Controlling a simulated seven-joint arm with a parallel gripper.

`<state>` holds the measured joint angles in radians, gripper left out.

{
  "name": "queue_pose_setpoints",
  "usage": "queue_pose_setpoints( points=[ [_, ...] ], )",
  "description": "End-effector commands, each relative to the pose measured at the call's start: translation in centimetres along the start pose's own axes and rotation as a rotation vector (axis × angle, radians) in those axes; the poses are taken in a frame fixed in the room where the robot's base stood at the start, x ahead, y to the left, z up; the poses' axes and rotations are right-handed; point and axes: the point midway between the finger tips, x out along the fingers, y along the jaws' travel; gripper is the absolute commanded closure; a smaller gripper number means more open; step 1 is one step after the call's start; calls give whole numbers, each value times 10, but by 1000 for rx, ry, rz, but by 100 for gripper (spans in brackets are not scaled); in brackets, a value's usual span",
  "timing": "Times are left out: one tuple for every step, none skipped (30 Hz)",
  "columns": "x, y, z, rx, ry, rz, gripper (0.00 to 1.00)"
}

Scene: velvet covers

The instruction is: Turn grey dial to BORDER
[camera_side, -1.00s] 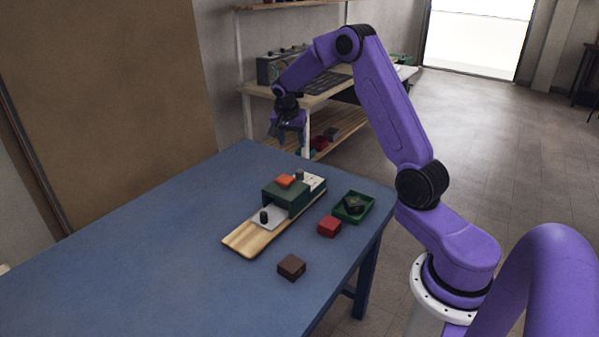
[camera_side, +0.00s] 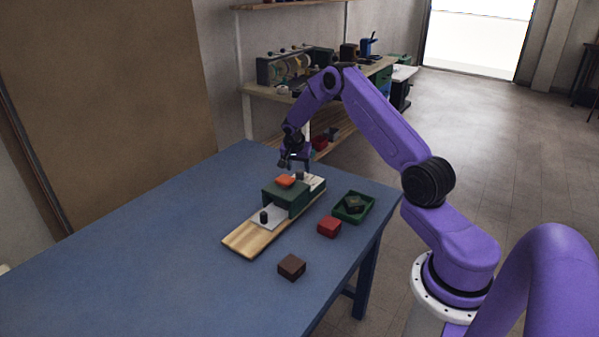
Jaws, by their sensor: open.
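A wooden board (camera_side: 243,238) on the blue table carries a dark green block (camera_side: 283,197) with an orange piece (camera_side: 285,181) on top. A light grey plate (camera_side: 273,220) with an upright dark knob (camera_side: 264,216) lies at the board's near part. A second dark knob (camera_side: 300,177) stands by a whitish panel (camera_side: 316,183) at the far end. Which knob is the grey dial, and any BORDER label, are too small to tell. My gripper (camera_side: 294,165) is open and empty, pointing down just above the far knob and orange piece, apparently apart from them.
A red block (camera_side: 329,227) and a dark brown block (camera_side: 291,267) lie right of the board. A green tray (camera_side: 368,211) holds a dark green block (camera_side: 354,204) near the table's right edge. The table's left side (camera_side: 140,250) is clear. A shelf bench stands behind.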

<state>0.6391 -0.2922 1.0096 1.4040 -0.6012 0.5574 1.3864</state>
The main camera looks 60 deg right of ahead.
Motion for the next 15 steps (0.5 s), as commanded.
queue_pose_setpoints(
  points=[
    [8, 0, 1, -1, -2, 2, 41],
    [12, 0, 1, -1, -1, 1, 41],
    [16, 0, 1, -1, -1, 1, 41],
    [19, 0, 1, -1, -1, 2, 41],
    [22, 0, 1, 0, -1, 1, 41],
    [25, 0, 0, 0, -1, 1, 41],
    [27, 0, 1, 0, -1, 1, 41],
    [29, 0, 1, 0, -1, 1, 41],
    [30, 0, 0, 0, -1, 1, 41],
    [31, 0, 0, 0, 0, 0, 41],
    [32, 0, 0, 0, 0, 0, 41],
    [32, 0, 0, 0, 0, -1, 41],
    [33, 0, 0, 0, 0, -1, 41],
    [33, 0, 0, 0, 0, -1, 41],
    [33, 0, 0, 0, 0, -1, 41]
  ],
)
